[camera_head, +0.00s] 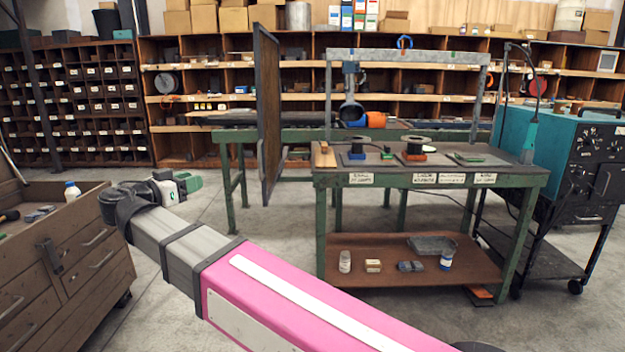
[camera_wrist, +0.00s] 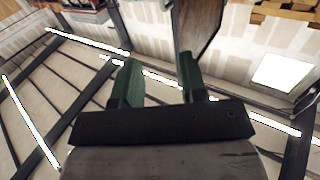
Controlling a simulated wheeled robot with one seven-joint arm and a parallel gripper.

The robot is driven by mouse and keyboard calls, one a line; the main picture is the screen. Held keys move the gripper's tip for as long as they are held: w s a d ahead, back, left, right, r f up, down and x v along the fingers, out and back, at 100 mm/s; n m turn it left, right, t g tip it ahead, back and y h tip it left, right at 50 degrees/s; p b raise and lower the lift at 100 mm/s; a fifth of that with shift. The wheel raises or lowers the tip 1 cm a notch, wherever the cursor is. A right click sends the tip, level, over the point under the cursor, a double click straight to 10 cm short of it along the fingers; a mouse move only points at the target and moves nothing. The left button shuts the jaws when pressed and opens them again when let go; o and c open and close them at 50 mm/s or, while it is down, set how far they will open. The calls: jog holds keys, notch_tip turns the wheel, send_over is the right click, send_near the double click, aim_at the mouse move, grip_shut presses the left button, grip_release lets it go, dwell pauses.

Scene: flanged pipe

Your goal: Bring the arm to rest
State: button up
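My arm, with its pink link, reaches to the left across the front of the head view. My gripper (camera_head: 186,183) is at its far end, in the air near the wooden drawer cabinet and left of the green workbench (camera_head: 430,180). In the wrist view my gripper (camera_wrist: 158,68) shows two green fingers spread apart, with nothing held between them. The camera there looks up at the ceiling and upper wall.
A tall dark panel (camera_head: 267,115) stands right of my gripper. The wooden drawer cabinet (camera_head: 70,255) is at the left. A metal frame (camera_head: 400,57) with a hanging pipe part (camera_head: 350,108) stands behind the workbench. A teal machine (camera_head: 575,160) is at the right.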

jog(key=w+d+f+n+g+y, duration=0.1)
jog(key=w+d+f+n+g, duration=0.25)
jog(key=w+d+f, duration=0.65)
jog(key=w+d+f+n+g+y, duration=0.1)
jog(key=w+d+f+n+g, duration=0.3)
jog(key=d+f, duration=1.2)
jog(key=s+d+f+g+y, duration=0.3)
jog(key=s+d+f+y, duration=0.1)
jog(key=d+f, duration=0.6)
jog(key=s+d+f+g+y, duration=0.4)
jog(key=d+f, duration=0.6)
jog(key=d, duration=0.4)
jog(key=shift+s+f+m, duration=0.2)
jog(key=shift+s+m, duration=0.15)
jog(key=shift+m, duration=0.1)
jog(key=shift+d+g, duration=0.1)
jog(key=shift+g, duration=0.15)
